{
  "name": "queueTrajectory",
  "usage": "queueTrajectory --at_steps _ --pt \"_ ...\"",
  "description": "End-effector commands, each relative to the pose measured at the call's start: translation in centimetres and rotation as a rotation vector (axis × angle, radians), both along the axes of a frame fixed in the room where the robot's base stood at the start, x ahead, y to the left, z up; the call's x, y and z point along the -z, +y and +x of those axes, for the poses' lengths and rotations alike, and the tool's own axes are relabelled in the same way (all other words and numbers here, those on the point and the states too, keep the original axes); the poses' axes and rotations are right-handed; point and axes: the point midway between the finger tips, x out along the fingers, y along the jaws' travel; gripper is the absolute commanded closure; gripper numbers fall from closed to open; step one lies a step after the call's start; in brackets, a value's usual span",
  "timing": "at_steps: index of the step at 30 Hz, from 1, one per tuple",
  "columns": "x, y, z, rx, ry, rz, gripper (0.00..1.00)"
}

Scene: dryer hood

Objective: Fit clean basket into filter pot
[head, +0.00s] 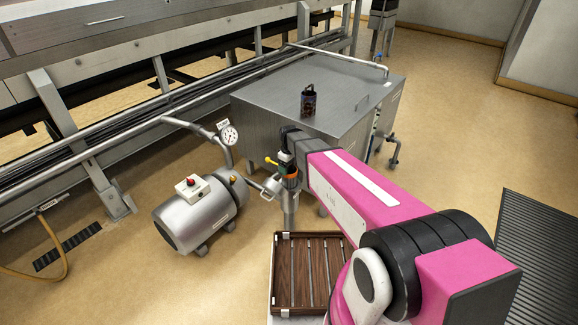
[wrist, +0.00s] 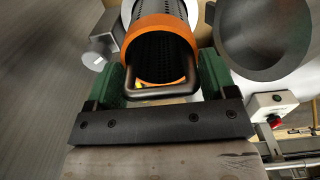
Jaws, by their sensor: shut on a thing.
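The clean basket (wrist: 160,40) is a dark perforated cylinder with an orange rim and a wire handle. My gripper (wrist: 165,88) is shut on that handle, with a green finger at each side. In the head view the orange rim (head: 291,172) shows just below my gripper (head: 287,155). The basket hangs roughly upright over the grey filter pot (head: 290,208). I cannot tell whether its lower end is inside the pot. A round grey dished part (wrist: 265,40), perhaps the pot's lid, is beside the basket in the wrist view.
A dark handled cylinder (head: 309,103) stands on the steel tank (head: 350,90). A pump (head: 198,217), a gauge (head: 229,135), pipes and a yellow lever (head: 271,161) are close by. A wooden slatted tray (head: 279,275) is in front. Floor is free at right, beside a black mat (head: 540,250).

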Motion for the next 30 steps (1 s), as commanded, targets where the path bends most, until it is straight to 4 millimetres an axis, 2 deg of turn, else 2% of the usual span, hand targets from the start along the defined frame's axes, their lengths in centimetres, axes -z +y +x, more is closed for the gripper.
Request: queueTrajectory --at_steps 30 --pt "2.2 0.0 0.0 0.000 0.000 0.000 0.46"
